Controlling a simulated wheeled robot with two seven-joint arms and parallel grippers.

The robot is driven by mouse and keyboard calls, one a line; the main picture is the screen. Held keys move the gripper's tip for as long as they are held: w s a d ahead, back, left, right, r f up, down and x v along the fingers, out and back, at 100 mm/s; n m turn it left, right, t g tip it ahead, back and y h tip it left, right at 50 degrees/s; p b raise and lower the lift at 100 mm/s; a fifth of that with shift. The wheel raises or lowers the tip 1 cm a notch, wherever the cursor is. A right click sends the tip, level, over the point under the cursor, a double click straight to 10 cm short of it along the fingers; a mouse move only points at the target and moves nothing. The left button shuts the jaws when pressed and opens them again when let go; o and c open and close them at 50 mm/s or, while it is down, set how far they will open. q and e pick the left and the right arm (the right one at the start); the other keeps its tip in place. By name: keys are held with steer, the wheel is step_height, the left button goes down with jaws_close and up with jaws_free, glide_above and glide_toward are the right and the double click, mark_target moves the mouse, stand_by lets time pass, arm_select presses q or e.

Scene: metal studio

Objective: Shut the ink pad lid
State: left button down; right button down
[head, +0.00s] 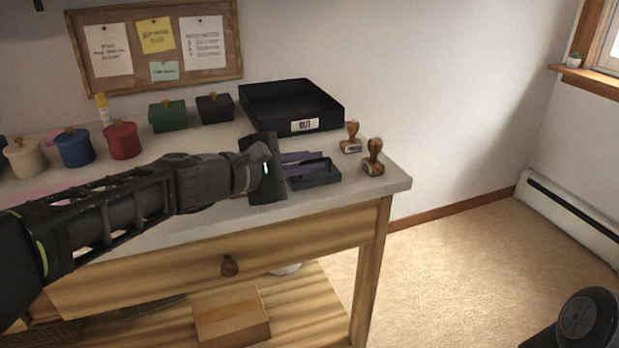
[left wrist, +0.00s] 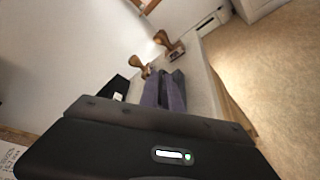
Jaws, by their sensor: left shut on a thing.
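The ink pad (head: 320,178) is a small dark case near the front right of the table, in the head view. My left gripper (head: 318,161) reaches in from the left, with its purple-grey fingers at the case. The fingers are shut on part of the ink pad, apparently its lid, which they mostly hide. The left gripper's fingers (left wrist: 170,82) also show in the left wrist view, pointing away over the table. The lid's exact angle cannot be told. My right gripper is not in view.
Two wooden-handled stamps (head: 374,157) (head: 350,138) stand just right of the ink pad. A black tray (head: 322,124) marked OUT lies behind. Several coloured lidded boxes (head: 122,141) line the left and back. The table's front right corner (head: 398,184) is bare.

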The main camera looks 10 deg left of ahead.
arm_select(q)
steer(key=shift+a+f, duration=0.15)
steer(key=c, duration=1.8)
jaws_free()
steer(key=p+v, duration=0.1)
steer(key=v, duration=0.5)
steer(key=shift+s+a, duration=0.15)
steer(key=shift+s+a+r, duration=0.25)
steer(key=shift+s+a, duration=0.15)
steer(key=shift+s, duration=0.1)
